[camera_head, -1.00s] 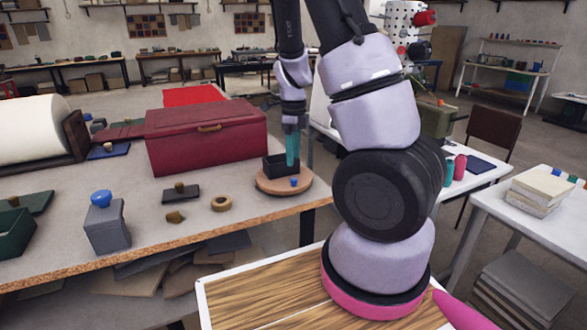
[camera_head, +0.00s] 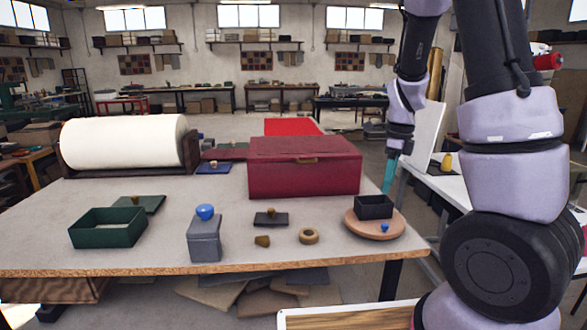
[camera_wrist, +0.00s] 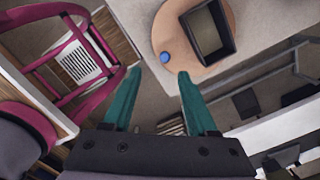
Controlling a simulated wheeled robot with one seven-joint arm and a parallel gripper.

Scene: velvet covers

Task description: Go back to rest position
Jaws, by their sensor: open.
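My gripper (camera_head: 389,175) is at the right of the table in the head view, beside the round wooden board and partly behind it. In the wrist view my gripper (camera_wrist: 159,75) shows two teal fingers spread apart with nothing between them. A small open black box (camera_head: 374,206) stands on the round wooden board (camera_head: 360,228). A small blue knob (camera_head: 384,227) lies on the board in front of the box. The wrist view shows the box (camera_wrist: 208,33) and the blue knob (camera_wrist: 165,57) just beyond the fingertips.
The work table (camera_head: 150,252) holds a red chest (camera_head: 304,172), a green open box (camera_head: 107,228), a grey box with a blue knob (camera_head: 205,240), a wooden ring (camera_head: 309,236) and a white roll (camera_head: 125,142). A white table (camera_head: 450,182) stands at the right.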

